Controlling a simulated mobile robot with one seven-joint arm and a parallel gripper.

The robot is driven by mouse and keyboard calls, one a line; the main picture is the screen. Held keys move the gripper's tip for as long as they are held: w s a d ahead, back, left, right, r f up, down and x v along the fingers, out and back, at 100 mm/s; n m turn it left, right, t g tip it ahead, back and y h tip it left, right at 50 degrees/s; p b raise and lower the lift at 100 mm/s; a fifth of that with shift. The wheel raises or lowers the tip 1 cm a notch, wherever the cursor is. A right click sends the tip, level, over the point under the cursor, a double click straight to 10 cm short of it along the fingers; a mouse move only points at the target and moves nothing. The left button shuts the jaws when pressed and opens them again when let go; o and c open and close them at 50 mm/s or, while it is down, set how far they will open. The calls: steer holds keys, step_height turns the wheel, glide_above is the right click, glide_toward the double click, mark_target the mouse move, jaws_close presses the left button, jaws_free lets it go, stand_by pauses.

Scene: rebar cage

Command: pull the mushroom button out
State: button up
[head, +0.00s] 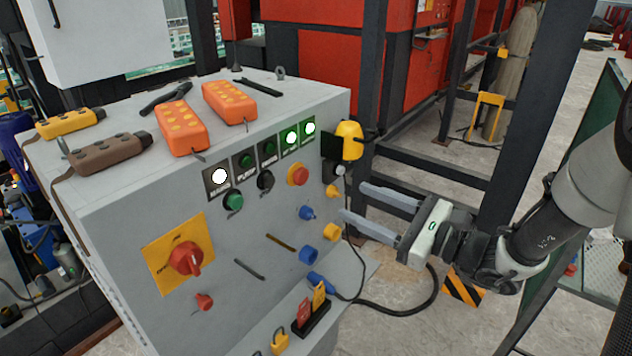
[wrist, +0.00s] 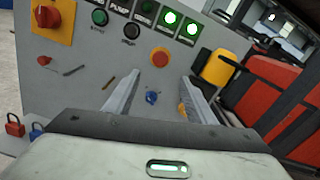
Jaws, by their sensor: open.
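The mushroom button is a red round head on a yellow collar (head: 298,175), on the upper right of the grey cabinet's front panel. It also shows in the wrist view (wrist: 160,58), above and between my fingers. My gripper (head: 351,201) is open and empty, to the right of the button and a little lower in the head view. Its two long fingers (wrist: 156,86) point toward the panel, apart from the button. A blue connector (wrist: 152,98) shows between the fingers in the wrist view.
The grey cabinet (head: 120,235) carries a red rotary switch (head: 186,258), a green button (head: 234,201), a black button (head: 265,180) and lit indicators. A yellow plug (head: 348,141) sticks out at the cabinet's right edge. Orange pendants (head: 229,102) lie on top.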

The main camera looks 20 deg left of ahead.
mark_target(304, 179)
steer(key=x, duration=1.2)
steer(key=shift+w+a, duration=0.15)
steer(key=shift+a, duration=0.2)
